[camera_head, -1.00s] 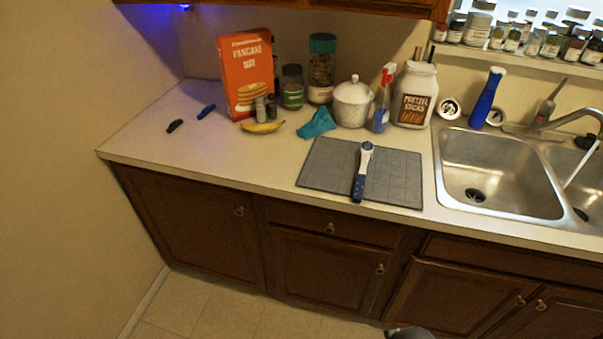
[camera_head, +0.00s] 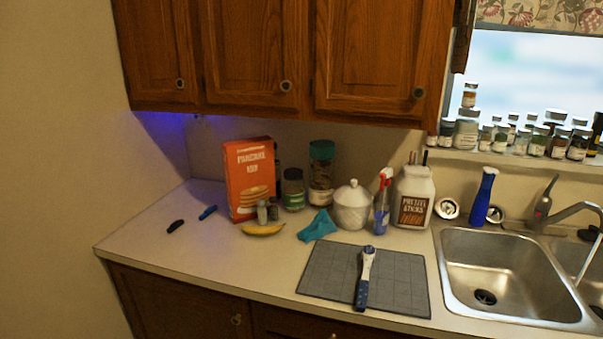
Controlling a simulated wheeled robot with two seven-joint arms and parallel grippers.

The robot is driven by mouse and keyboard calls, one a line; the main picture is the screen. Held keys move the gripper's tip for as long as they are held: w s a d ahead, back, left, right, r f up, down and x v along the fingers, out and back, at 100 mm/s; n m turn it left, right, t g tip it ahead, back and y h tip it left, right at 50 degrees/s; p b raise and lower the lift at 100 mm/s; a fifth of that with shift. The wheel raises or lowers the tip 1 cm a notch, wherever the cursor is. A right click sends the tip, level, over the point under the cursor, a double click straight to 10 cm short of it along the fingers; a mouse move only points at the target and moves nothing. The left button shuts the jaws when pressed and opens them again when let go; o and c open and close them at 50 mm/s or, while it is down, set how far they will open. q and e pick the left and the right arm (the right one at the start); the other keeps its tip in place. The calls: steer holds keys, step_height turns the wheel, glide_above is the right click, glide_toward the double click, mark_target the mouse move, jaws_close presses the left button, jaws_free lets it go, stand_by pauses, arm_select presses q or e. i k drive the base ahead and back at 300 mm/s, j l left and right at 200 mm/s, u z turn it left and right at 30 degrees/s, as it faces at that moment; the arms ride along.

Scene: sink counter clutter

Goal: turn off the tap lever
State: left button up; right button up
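The tap (camera_head: 568,215) stands behind the double sink (camera_head: 449,268) at the right. Its lever (camera_head: 547,197) is upright and tilted a little to the right, on top of the tap body. The spout reaches right over the divider, and a thin pale stream of water (camera_head: 587,262) falls from it into the right basin. The right basin is cut off by the picture edge. Neither of my grippers shows in the head view.
A blue bottle (camera_head: 484,197) stands left of the tap. A pretzel jar (camera_head: 413,198), spray bottle (camera_head: 382,205) and white lidded pot (camera_head: 352,208) stand further left. A grey mat (camera_head: 400,280) bears a blue-and-white tool (camera_head: 365,277). Spice jars (camera_head: 540,140) line the windowsill.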

mark_target(546, 192)
steer(key=z, duration=1.4)
